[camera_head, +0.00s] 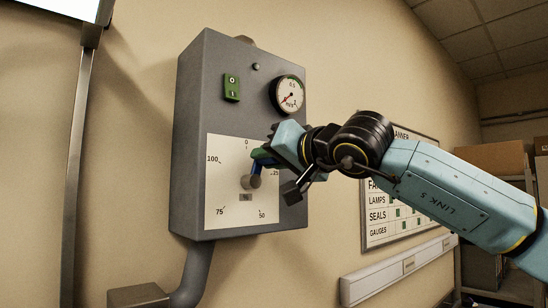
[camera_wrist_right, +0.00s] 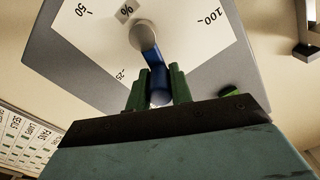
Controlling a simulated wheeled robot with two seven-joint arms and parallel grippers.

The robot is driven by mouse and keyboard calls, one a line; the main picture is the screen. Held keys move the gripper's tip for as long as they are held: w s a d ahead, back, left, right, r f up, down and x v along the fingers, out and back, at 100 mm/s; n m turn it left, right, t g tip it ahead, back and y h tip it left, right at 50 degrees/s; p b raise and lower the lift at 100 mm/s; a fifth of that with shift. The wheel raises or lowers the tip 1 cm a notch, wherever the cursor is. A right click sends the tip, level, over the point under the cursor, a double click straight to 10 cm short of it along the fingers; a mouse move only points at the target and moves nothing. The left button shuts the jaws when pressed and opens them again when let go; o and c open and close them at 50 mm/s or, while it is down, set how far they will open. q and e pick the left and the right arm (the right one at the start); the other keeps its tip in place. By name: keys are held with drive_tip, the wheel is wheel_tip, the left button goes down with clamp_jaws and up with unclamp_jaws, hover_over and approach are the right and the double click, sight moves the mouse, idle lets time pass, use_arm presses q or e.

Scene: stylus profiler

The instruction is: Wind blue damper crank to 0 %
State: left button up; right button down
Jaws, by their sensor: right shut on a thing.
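The blue damper crank (camera_head: 257,168) sits on a white dial plate (camera_head: 225,165) on the front of a grey wall box. Its grey hub (camera_head: 250,182) is at the plate's middle, and the arm points up and slightly right, between the 0 and 25 marks. In the right wrist view the crank (camera_wrist_right: 152,58) runs from its hub (camera_wrist_right: 143,33) down between my fingers. My right gripper (camera_head: 262,156) is shut on the crank's outer end, with a green finger on each side (camera_wrist_right: 160,90). The gripper hides the wrist view's 0 mark. My left gripper is out of view.
Above the dial are a green 0/I switch (camera_head: 232,88) and a round gauge (camera_head: 288,95) with a red needle. A chart board (camera_head: 380,232) and a wall trunking rail (camera_head: 400,268) lie right of the box. A pole (camera_head: 77,170) stands at left.

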drive_tip(key=shift+s+a+f+n, duration=0.15)
drive_tip(key=shift+a+n, duration=0.15)
drive_tip(key=shift+n, duration=0.25)
drive_tip(key=shift+s+a+n, duration=0.15)
drive_tip(key=shift+a+n, duration=0.15)
drive_tip(key=shift+n, duration=0.25)
drive_tip(key=shift+a+f+n, duration=0.15)
drive_tip(key=shift+f+n, duration=0.15)
drive_tip(key=c, duration=1.7)
unclamp_jaws()
drive_tip(key=o, duration=0.4)
drive_tip(key=shift+s+r, duration=0.2)
drive_tip(key=shift+o, duration=0.2)
drive_tip(key=shift+r, duration=0.15)
drive_tip(key=shift+s+d, duration=0.1)
drive_tip(key=shift+d, duration=0.2)
drive_tip(key=b+v, duration=0.4)
drive_tip(key=v, duration=0.9)
drive_tip(key=shift+a+b, duration=0.15)
drive_tip(key=shift+b, duration=0.2)
